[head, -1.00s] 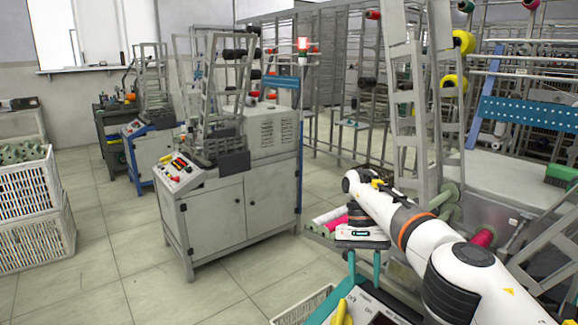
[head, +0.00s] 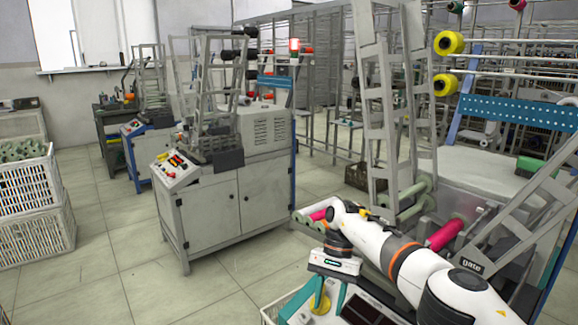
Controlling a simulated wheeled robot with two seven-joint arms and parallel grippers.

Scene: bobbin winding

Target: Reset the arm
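My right arm (head: 400,262) comes in from the lower right, white with an orange band and dark joints. My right gripper (head: 329,295) hangs from its wrist, pointing down. Its teal fingers are spread apart, and I see nothing clearly held between them. It is above or in front of a panel with a dark screen (head: 362,312). A yellow rounded thing (head: 319,304) shows by the fingers; I cannot tell whether they touch it. My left arm and gripper are out of view.
Pink and pale green rolls (head: 445,235) sit close behind my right arm, by a grey ladder-like frame (head: 376,100). A grey cabinet machine (head: 215,212) stands left of centre. White crates (head: 30,205) are stacked at the far left. The tiled floor between is clear.

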